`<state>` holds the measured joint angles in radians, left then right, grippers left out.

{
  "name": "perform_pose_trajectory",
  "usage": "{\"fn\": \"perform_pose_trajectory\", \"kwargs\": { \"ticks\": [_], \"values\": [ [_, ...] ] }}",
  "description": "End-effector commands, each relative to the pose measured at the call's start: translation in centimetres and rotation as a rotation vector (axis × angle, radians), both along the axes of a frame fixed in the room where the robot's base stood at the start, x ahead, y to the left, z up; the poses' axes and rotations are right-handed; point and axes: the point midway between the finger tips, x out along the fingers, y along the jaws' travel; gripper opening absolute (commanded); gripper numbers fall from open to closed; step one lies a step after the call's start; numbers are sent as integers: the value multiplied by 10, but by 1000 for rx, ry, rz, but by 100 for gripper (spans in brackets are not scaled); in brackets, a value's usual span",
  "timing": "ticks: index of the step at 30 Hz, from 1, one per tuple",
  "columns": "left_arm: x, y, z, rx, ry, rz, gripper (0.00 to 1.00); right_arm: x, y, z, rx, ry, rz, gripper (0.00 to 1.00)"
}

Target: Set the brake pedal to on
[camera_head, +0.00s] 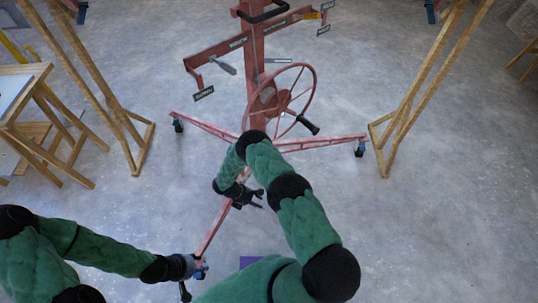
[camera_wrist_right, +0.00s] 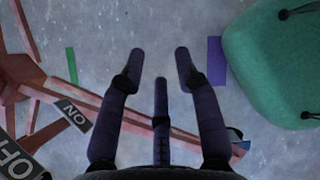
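The red panel lift (camera_head: 257,95) stands in the middle of the head view. Its front leg (camera_head: 211,229) runs toward me and ends at a blue caster (camera_head: 201,268). My right gripper (camera_head: 257,199) is above this leg, near the lift's base. In the right wrist view, its dark fingers (camera_wrist_right: 160,68) are spread, with nothing between them. An ON plate (camera_wrist_right: 72,113) and a partly cut-off plate (camera_wrist_right: 16,158) lie to the left of the fingers. I cannot clearly pick out the brake pedal. My left gripper (camera_head: 190,275) is beside the caster; its finger state is unclear.
A handwheel (camera_head: 281,98) with a black knob sits on the lift's mast. Wooden frames stand at left (camera_head: 110,110) and right (camera_head: 405,110), with a wooden table (camera_head: 32,108) far left. A purple patch (camera_wrist_right: 217,60) lies on the grey floor. Floor at right is clear.

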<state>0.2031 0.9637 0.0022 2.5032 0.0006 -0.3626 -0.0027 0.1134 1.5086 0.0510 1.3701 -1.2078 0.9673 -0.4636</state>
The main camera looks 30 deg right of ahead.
Motion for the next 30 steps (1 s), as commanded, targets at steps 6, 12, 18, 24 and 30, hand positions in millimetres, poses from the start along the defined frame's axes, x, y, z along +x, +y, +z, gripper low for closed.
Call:
{"fn": "perform_pose_trajectory", "kwargs": {
  "ticks": [6,12,18,24,30],
  "values": [
    [-1,-1,-41,0,1,-1,40,99,-61,-4,-472,-27,324,33],
    [-1,-1,-60,0,1,-1,40,149,-74,38,-841,-58,426,33],
    [0,0,-66,0,1,-1,40,162,-72,64,-1005,-72,437,33],
    [0,0,-66,0,0,-1,40,165,-91,68,-1019,-73,435,33],
    [0,0,-70,0,0,-1,40,169,-126,67,-1017,-72,434,33]
  ]
}}
